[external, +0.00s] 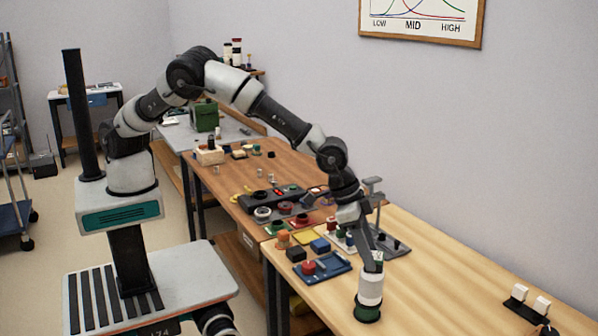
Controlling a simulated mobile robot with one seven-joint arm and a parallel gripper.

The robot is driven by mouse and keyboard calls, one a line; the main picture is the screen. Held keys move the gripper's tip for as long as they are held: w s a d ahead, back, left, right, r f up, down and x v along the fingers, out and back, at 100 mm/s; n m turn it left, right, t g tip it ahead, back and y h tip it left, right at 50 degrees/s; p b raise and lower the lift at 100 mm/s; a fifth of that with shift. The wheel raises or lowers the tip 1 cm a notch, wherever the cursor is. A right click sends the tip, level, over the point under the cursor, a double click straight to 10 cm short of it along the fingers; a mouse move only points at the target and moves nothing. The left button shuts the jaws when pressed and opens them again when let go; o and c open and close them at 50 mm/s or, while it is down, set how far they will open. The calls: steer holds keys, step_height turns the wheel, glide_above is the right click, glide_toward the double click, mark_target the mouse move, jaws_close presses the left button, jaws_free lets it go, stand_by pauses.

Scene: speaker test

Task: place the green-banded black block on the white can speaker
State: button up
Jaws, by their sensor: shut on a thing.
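The white can speaker (370,287) stands upright near the front of the light wooden table, with a dark band round its middle and a dark green base. My gripper (373,264) points down right at the top of the can. It is shut on a small dark thing, which looks like the green-banded black block, with a bit of green and white showing beside the fingers. The fingers hide most of the block, so I cannot tell whether its underside touches the can's top.
A blue tray (336,270) with a red knob lies left of the can. Black (296,254) and blue (320,245) blocks sit behind it. A grey stand (395,246) rises behind my gripper. White blocks on a black base (528,300) lie far right; the table between is clear.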

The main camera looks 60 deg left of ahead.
steer(key=shift+f, duration=0.25)
steer(key=o, duration=1)
steer(key=shift+r, duration=0.1)
steer(key=shift+o, duration=0.2)
steer(key=shift+r, duration=0.3)
steer(key=v, duration=1.1)
steer(key=shift+s+a+r, duration=0.15)
steer(key=shift+r, duration=0.15)
